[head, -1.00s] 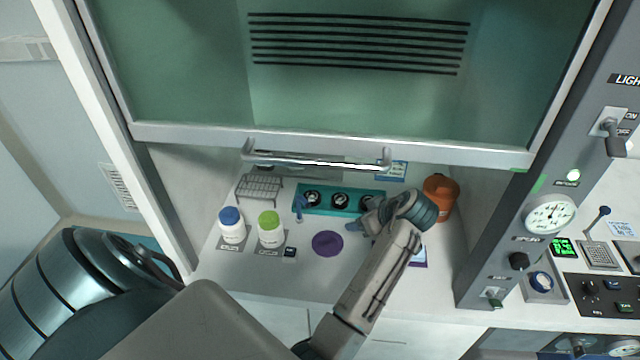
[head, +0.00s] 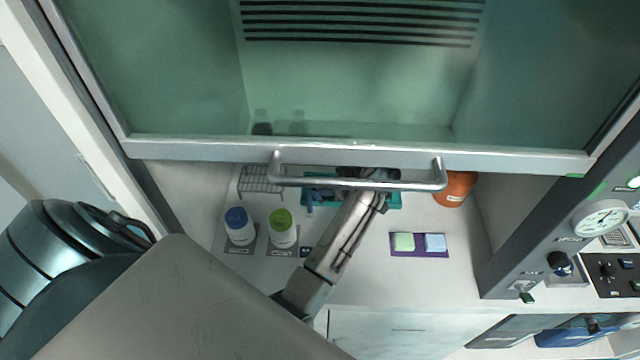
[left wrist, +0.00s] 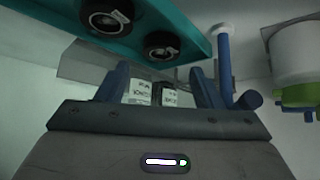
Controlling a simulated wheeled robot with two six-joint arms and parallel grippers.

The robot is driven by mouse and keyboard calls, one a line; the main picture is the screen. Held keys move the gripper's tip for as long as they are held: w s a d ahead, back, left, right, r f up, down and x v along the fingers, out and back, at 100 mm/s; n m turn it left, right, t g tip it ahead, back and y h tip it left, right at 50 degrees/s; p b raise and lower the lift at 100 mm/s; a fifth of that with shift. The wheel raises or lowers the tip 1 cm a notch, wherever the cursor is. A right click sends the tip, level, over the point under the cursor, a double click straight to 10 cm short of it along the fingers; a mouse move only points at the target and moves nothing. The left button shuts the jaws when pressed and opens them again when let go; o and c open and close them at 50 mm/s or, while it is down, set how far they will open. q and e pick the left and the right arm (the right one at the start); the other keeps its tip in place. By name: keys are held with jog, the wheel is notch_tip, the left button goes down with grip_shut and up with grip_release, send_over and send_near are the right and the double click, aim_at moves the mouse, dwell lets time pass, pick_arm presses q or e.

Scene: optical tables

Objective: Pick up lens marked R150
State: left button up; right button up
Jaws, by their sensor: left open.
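The teal lens holder (head: 395,201) lies in the hood, partly hidden by the sash handle and my left arm. In the left wrist view its side (left wrist: 187,25) crosses the upper left. Two black round lenses show there, one at the top (left wrist: 105,18) and one nearer the middle (left wrist: 160,42). I cannot read their markings, so I cannot tell which is R150. My left gripper (left wrist: 160,82) is open and empty, its blue fingers close to the holder and apart from both lenses. In the head view its fingers are hidden. The right gripper is not in view.
The sash handle (head: 360,184) crosses above the arm. A blue post (left wrist: 225,70) stands close beside the fingers.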

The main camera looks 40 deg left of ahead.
pick_arm(q)
jog(key=shift+x, duration=0.8)
jog(key=p+x, duration=0.1)
jog(key=x, duration=0.1)
jog(key=p+x, duration=0.2)
jog(key=shift+s+a+r, duration=0.1)
jog(key=shift+a+r, duration=0.15)
jog(key=shift+a+f, duration=0.35)
jog(key=shift+f, duration=0.15)
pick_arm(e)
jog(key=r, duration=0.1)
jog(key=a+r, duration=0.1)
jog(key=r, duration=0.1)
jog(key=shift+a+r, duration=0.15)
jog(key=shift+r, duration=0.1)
pick_arm(q)
jog(key=shift+d, duration=0.1)
jog(key=c, duration=0.6)
jog(key=shift+c, duration=0.7)
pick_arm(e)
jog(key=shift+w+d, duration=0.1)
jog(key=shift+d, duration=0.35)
pick_arm(q)
jog(key=shift+r, duration=0.1)
